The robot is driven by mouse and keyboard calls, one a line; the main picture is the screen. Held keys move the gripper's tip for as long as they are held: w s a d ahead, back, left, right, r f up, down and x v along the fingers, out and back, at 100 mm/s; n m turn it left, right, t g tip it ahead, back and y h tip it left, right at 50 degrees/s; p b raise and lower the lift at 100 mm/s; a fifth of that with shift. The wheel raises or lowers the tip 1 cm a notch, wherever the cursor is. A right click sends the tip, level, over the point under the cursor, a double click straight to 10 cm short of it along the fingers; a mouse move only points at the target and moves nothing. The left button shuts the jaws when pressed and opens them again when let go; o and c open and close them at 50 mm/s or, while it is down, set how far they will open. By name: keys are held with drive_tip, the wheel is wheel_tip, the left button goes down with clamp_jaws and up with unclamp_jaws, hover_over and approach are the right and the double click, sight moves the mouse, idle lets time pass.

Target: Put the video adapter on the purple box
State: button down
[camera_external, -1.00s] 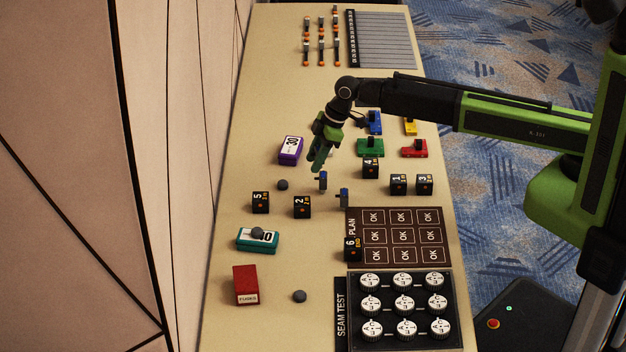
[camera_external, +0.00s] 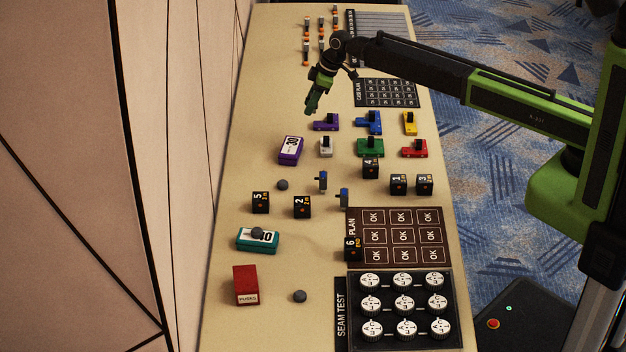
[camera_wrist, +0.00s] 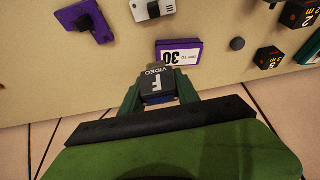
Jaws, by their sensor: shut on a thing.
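My gripper (camera_external: 311,107) is shut on the video adapter, held in the air over the far part of the table. In the wrist view the adapter (camera_wrist: 153,84) is a small dark block with a white F and the word VIDEO, between the green fingers of my gripper (camera_wrist: 160,96). I cannot make the adapter out in the external view. The purple box (camera_external: 291,150) has a white label reading 30 and lies on the table, nearer the camera than my gripper. It also shows in the wrist view (camera_wrist: 179,52), just beyond the adapter and apart from it.
A purple fitting (camera_external: 326,122), a white one (camera_external: 326,149) and other coloured fittings lie right of the box. Black numbered cubes (camera_external: 302,207), a grey knob (camera_external: 282,185) and a teal box (camera_external: 258,239) are nearer. A wall (camera_external: 180,150) runs along the left table edge.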

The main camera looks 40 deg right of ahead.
drive_tip(key=b, duration=0.4)
hover_over(284, 146)
drive_tip(key=s+d, duration=0.1)
wheel_tip(284, 146, down, 5)
drive_tip(key=shift+s+d+f, duration=0.1)
drive_tip(key=shift+d+f, duration=0.05)
drive_tip(key=shift+f, duration=0.05)
drive_tip(key=shift+a, duration=0.3)
wheel_tip(284, 146, down, 4)
drive_tip(key=b, duration=0.4)
drive_tip(key=shift+f, duration=0.15)
drive_tip(key=shift+r, duration=0.2)
drive_tip(key=shift+f, duration=0.15)
drive_tip(key=c, duration=0.9)
unclamp_jaws()
